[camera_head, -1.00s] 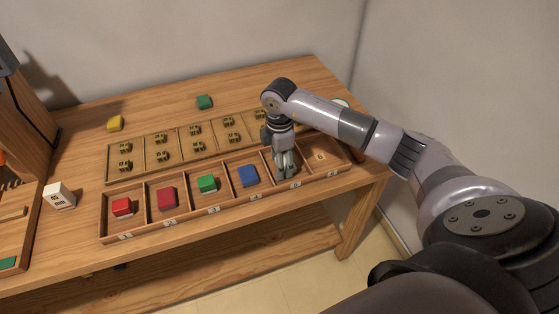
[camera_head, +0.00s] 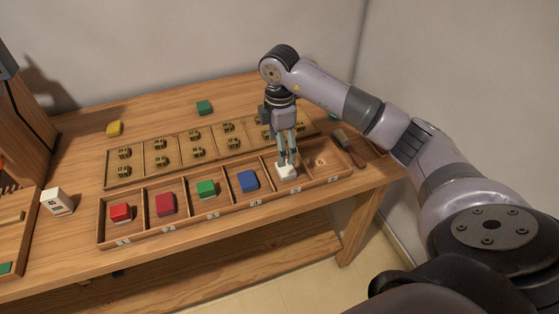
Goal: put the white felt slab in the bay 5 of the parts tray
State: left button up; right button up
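The parts tray (camera_head: 135,237) is a long wooden tray with numbered bays along the front of the bench. The white felt slab (camera_head: 287,173) sits in bay 5, right of the blue block. My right gripper (camera_head: 288,163) points down just above the slab, its fingers apart and their tips at or just over its top. Whether the tips still touch it is hard to tell. My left gripper is not in view.
Bays 1 to 4 hold red blocks (camera_head: 120,212), a green block (camera_head: 206,188) and a blue block (camera_head: 248,180). A rack of brass pieces (camera_head: 113,181) lies behind. A brush (camera_head: 350,146) lies at the right, a white labelled block (camera_head: 57,201) at the left.

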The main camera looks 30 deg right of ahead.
jog(key=shift+r, duration=1.95)
